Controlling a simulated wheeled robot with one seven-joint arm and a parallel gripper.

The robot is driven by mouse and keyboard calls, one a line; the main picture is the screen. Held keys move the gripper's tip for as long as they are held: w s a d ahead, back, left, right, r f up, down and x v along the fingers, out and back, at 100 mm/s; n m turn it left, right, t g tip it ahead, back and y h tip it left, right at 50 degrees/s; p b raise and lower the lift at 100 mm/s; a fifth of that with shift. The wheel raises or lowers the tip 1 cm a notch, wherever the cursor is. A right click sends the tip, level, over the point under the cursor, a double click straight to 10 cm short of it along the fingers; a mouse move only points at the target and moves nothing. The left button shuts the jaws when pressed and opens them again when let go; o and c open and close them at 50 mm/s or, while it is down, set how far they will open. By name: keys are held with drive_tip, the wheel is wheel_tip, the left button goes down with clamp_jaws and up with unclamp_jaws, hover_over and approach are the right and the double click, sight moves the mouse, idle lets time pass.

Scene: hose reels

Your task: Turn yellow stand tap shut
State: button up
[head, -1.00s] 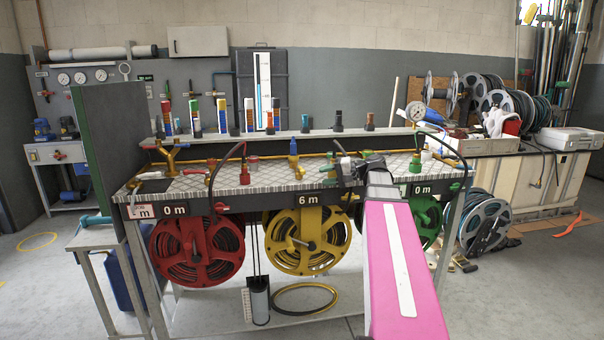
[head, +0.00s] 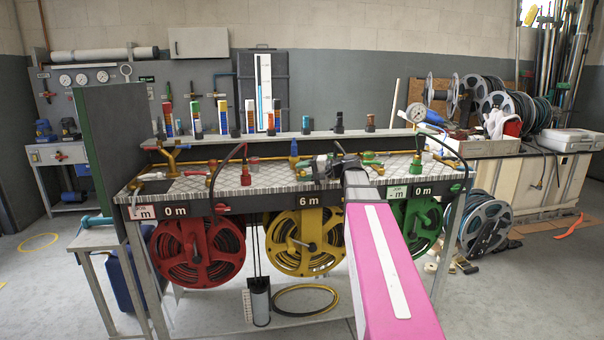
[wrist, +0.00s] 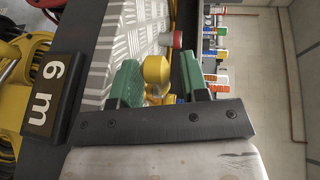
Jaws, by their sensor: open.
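In the wrist view, a round yellow knob (wrist: 156,68), apparently the yellow stand's tap, shows between the two green fingers of my gripper (wrist: 160,80). The fingers are apart with a gap on both sides of the knob, and I cannot tell whether either touches it. Small brass and yellow parts near the palm are partly hidden. In the head view, my gripper (head: 318,166) is over the bench top above the yellow hose reel (head: 306,241) and the 6 m sign (head: 309,201), which also shows in the wrist view (wrist: 47,95). There my gripper largely hides the tap.
A blue fitting (head: 294,150) stands upright just behind my gripper. A red fitting (head: 246,175) with a black hose is to its left. The red reel (head: 197,252) and green reel (head: 415,225) hang either side. A shelf of coloured bottles (head: 223,116) runs behind.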

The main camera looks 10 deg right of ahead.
drive_tip(key=shift+w+a, duration=0.1)
drive_tip(key=shift+a, duration=0.15)
drive_tip(key=shift+f, duration=0.1)
clamp_jaws()
